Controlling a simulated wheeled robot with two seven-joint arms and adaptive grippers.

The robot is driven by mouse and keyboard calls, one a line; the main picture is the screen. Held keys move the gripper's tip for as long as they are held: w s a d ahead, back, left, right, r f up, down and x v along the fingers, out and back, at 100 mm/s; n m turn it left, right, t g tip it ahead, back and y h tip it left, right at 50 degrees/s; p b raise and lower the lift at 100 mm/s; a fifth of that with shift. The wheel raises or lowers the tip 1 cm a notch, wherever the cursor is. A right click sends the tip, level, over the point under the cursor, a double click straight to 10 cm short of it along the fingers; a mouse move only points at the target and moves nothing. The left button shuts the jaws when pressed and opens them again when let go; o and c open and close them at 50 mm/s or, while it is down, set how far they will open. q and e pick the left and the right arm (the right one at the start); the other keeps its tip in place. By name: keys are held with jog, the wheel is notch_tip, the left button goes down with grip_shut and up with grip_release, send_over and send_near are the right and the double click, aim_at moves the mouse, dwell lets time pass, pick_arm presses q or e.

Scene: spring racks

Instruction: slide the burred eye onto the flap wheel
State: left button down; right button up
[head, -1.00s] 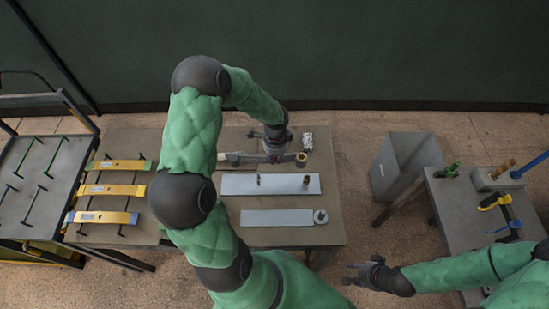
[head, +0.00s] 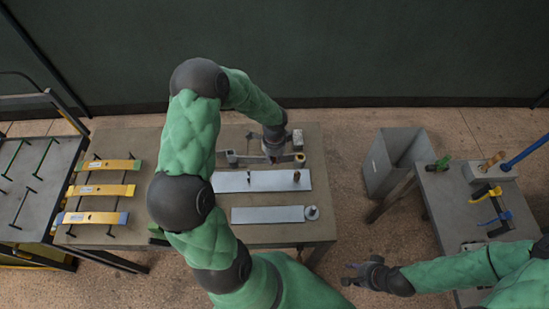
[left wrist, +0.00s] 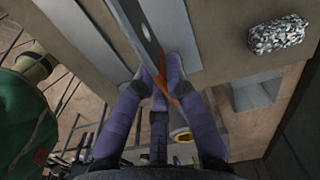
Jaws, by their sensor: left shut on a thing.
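My left gripper (head: 272,157) is over the work table, at the back. In the left wrist view its purple fingers (left wrist: 160,82) are shut on a long grey leaf (left wrist: 148,35), with an orange-brown patch (left wrist: 188,88) beside the fingertips. The burred eye cannot be made out clearly; the fingers partly hide the leaf. A tan round piece, apparently the flap wheel (head: 299,160), stands just right of the gripper; a yellow ring (left wrist: 181,135) shows below the fingers. I cannot tell whether the eye touches the wheel. My right gripper (head: 354,278) is off the table, at lower right, too small to read.
A speckled block (head: 297,138) lies behind the wheel. A grey bin (head: 385,165) and a tool bench (head: 450,200) stand at right.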

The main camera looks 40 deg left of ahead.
pick_arm(q)
jog(key=shift+w+f+b, duration=0.1)
jog(key=shift+f+b, duration=2)
jog(key=shift+f, duration=0.5)
jog(key=shift+f+b, duration=3.35)
jog(key=shift+f, duration=0.5)
dwell(0.9)
jog(key=c, duration=1.2)
grip_release()
jog(key=shift+s, duration=0.2)
